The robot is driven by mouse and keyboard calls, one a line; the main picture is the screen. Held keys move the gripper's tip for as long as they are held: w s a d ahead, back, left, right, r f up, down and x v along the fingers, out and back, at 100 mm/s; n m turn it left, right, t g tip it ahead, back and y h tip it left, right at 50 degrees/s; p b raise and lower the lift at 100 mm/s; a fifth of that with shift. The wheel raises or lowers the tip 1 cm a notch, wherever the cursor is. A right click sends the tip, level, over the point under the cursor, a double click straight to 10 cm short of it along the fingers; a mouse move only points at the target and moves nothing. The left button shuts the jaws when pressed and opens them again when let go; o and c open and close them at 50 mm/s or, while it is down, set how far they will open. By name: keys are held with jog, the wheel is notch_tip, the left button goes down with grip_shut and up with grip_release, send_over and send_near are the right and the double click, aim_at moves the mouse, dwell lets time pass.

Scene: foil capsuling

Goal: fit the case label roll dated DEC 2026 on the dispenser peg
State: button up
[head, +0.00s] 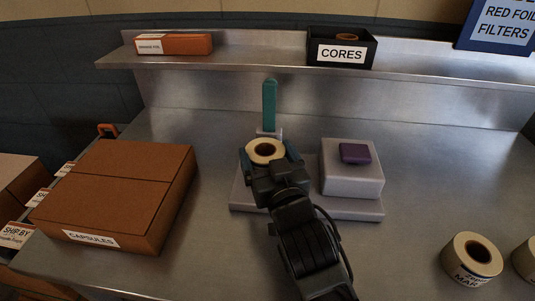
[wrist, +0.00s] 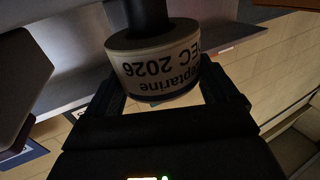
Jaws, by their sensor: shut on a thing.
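The case label roll (head: 264,149), cream with a dark hole, is in my gripper (head: 270,158), whose fingers sit at its two sides. In the wrist view the roll (wrist: 155,70) reads "eptarine" and "DEC 2026" upside down. A dark cylinder (wrist: 148,14), apparently the dispenser peg, meets the middle of the roll's underside face in this inverted view. How far it enters the hole is hidden. In the head view no peg shows above the roll. The dispenser has a pale base (head: 355,208), a grey block (head: 352,182) with a purple top piece and a teal upright (head: 269,103).
A cardboard box labelled CAPSULES (head: 120,190) lies left. Another label roll (head: 472,259) marked "MAR" stands front right, beside a partly cut-off roll (head: 527,259). The shelf behind carries a CORES bin (head: 341,54) and an orange box (head: 174,44). Bare steel lies right of the dispenser.

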jog(key=shift+f, duration=0.15)
jog(key=o, duration=0.9)
jog(key=shift+f, duration=0.1)
jog(key=shift+s, duration=0.15)
jog(key=b+v, duration=0.1)
jog(key=v, duration=0.6)
jog(key=shift+s+d, duration=0.1)
jog(key=shift+s, duration=0.15)
jog(key=shift+s+f, duration=0.1)
